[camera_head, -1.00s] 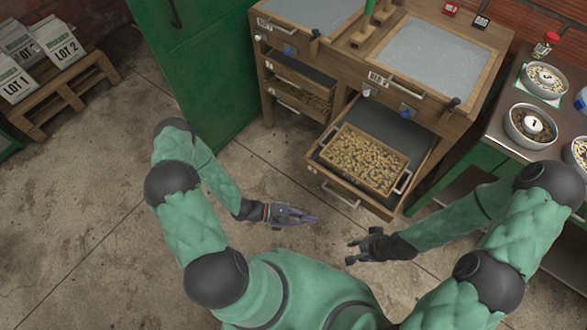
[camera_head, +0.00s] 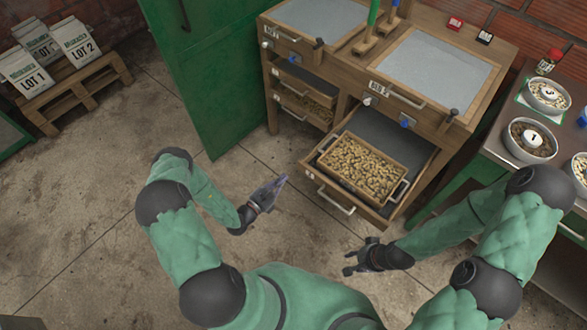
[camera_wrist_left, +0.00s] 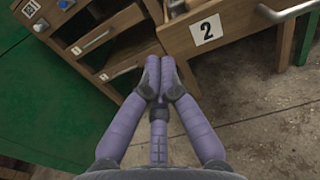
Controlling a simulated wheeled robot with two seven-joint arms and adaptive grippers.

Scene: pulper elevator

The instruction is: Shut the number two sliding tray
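The number two sliding tray (camera_head: 331,196) is pulled well out of the lower right of the wooden cabinet. A wooden box of pale beans (camera_head: 362,166) sits in it. In the left wrist view its front (camera_wrist_left: 240,30) shows the label "2" and part of a metal handle (camera_wrist_left: 289,11). My left gripper (camera_head: 283,181) is left of the tray front, apart from it and empty. Its fingertips are together in the left wrist view (camera_wrist_left: 160,75). My right gripper (camera_head: 349,262) is open and empty, below the tray front in the picture.
The wooden cabinet (camera_head: 453,82) has other drawers (camera_head: 303,104) at left. A green door or panel (camera_head: 215,85) stands left of it. A metal table (camera_head: 497,148) with bowls is at right. Concrete floor (camera_head: 300,235) is clear before the tray.

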